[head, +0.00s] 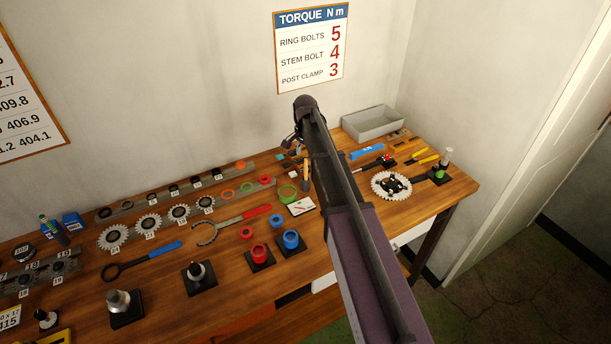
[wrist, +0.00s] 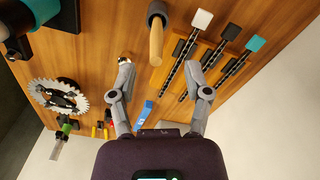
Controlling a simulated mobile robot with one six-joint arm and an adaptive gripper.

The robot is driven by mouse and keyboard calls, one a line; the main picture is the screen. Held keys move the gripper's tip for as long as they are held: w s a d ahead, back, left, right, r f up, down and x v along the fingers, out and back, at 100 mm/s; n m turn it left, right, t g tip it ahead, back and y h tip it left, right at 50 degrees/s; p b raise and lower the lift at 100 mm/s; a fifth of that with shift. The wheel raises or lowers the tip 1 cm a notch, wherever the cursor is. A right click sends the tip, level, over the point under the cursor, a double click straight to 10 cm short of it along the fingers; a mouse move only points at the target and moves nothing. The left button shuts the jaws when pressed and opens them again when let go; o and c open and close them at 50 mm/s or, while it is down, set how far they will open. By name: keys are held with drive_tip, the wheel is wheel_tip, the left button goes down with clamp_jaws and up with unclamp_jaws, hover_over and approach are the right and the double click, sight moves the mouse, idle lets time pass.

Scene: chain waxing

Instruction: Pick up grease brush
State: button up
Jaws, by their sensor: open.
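A light wooden handle, which looks like that of the grease brush (wrist: 156,45), stands in a dark round holder (wrist: 156,12) at the top middle of the wrist view. In the head view the wooden handle (head: 306,172) shows just left of my arm, near the back of the bench. My gripper (wrist: 160,66) is open and empty. In the wrist view the handle's free end appears between its spread fingertips, with no visible contact. In the head view my gripper (head: 293,140) is mostly hidden by my arm. The brush's bristles are not visible.
Chains with white (wrist: 202,19), dark and teal (wrist: 256,43) end blocks lie beside the handle. A chainring (head: 391,185), a blue tool (head: 367,152) and a grey bin (head: 372,124) are to the right. Several sprockets and tools crowd the bench's left. The wall stands close behind.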

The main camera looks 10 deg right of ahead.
sight(306, 174)
drive_tip(key=shift+f, duration=0.1)
drive_tip(key=shift+s+d+f+b, duration=0.1)
drive_tip(key=shift+s+f+b, duration=0.05)
drive_tip(key=shift+f+b, duration=2.45)
drive_tip(key=shift+r, duration=0.1)
clamp_jaws()
